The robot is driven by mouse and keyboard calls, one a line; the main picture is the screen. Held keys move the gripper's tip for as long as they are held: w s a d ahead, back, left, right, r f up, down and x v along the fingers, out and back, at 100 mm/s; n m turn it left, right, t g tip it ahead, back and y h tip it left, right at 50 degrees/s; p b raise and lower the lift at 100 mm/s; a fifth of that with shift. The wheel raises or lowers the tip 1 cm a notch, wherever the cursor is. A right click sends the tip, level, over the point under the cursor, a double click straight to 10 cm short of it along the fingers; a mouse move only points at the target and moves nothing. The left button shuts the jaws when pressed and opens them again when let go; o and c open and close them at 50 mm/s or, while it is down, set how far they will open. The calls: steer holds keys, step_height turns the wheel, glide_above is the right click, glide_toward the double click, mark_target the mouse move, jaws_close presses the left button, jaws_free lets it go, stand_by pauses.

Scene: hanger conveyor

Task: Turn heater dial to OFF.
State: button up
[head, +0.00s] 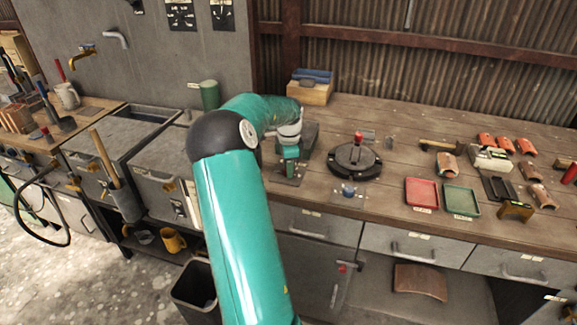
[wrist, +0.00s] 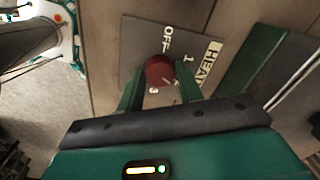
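The heater dial (wrist: 160,70) is a round red-brown knob in the wrist view. It sits on a dark plate (wrist: 139,33) marked OFF, 1, 3 and HEAT, with the last label partly cut off or hidden. My gripper (wrist: 158,84) has its two green fingers apart, one on each side of the dial. Whether either finger touches the dial cannot be told. In the head view my gripper (head: 291,168) points down over the bench, left of the round black device. The dial is hidden there by my gripper. Its pointer is not clear.
A black round device with a red knob (head: 355,158) and a blue knob on a plate (head: 347,190) stand close on the right. Red (head: 422,194) and green (head: 461,201) trays lie further right. A wooden block (head: 310,91) is behind. A green cylinder (head: 209,95) stands left.

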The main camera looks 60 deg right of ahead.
steer(key=c, duration=0.5)
steer(key=shift+n, duration=0.5)
steer(key=n, duration=0.4)
steer(key=shift+d+r+n, duration=0.1)
steer(key=shift+n, duration=0.2)
steer(key=n, duration=1.2)
steer(key=shift+d+n+y, duration=0.1)
steer(key=shift+n+y, duration=0.3)
steer(key=n, duration=0.5)
steer(key=shift+w+n, duration=0.1)
steer(key=shift+n, duration=0.2)
